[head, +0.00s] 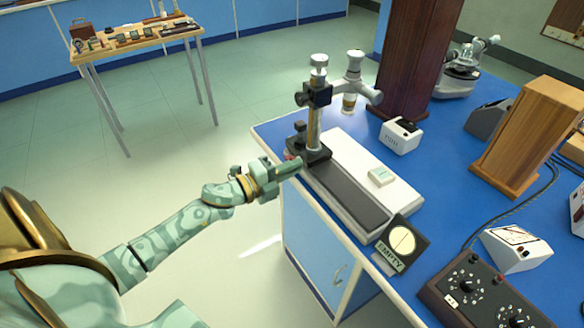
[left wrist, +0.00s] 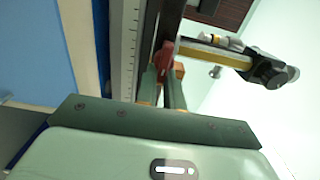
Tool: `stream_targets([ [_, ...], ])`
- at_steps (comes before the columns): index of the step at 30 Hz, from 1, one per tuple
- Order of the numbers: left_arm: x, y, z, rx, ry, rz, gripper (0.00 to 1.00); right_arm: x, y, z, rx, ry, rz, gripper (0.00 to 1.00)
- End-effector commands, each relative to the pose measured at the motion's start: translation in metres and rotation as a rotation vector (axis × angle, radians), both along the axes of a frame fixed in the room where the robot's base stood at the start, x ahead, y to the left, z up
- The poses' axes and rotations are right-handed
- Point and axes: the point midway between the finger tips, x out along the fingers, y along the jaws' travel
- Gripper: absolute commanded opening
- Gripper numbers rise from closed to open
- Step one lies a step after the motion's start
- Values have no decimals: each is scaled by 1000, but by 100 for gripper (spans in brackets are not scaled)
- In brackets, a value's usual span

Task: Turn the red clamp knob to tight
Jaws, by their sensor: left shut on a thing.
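The red clamp knob (left wrist: 163,55) shows in the left wrist view between the two fingers of my left gripper (left wrist: 163,80). In the head view a small red bit of the knob (head: 289,156) shows beside the black foot of the instrument stand. My left gripper (head: 292,164) reaches in from the left to that foot and is shut on the knob. The gripper hides most of the knob in the head view, and which way it is turned is not clear. My right gripper is not in view.
The stand (head: 318,105) rises from a dark rail (head: 350,190) along the left edge of the blue bench (head: 440,135). An EMPTY sign (head: 389,257), a white box (head: 400,136) and a black control box (head: 480,293) stand on the bench.

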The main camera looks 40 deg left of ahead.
Motion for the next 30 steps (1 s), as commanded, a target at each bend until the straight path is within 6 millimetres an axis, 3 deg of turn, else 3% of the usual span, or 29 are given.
stream_targets([
  [5, -1, 2, -3, 5, 7, 4, 0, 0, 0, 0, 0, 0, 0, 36],
  [8, -1, 2, -3, 5, 6, 4, 29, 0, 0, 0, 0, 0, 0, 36],
  [9, -1, 2, -3, 4, 5, 4, 31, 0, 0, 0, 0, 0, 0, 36],
  [20, -7, 4, -1, 0, 3, 2, 31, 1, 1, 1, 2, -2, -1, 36],
  [23, -23, 10, -1, 1, 4, 3, 31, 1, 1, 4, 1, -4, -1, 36],
  [30, -83, 35, -1, 0, 6, 4, 31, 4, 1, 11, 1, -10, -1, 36],
])
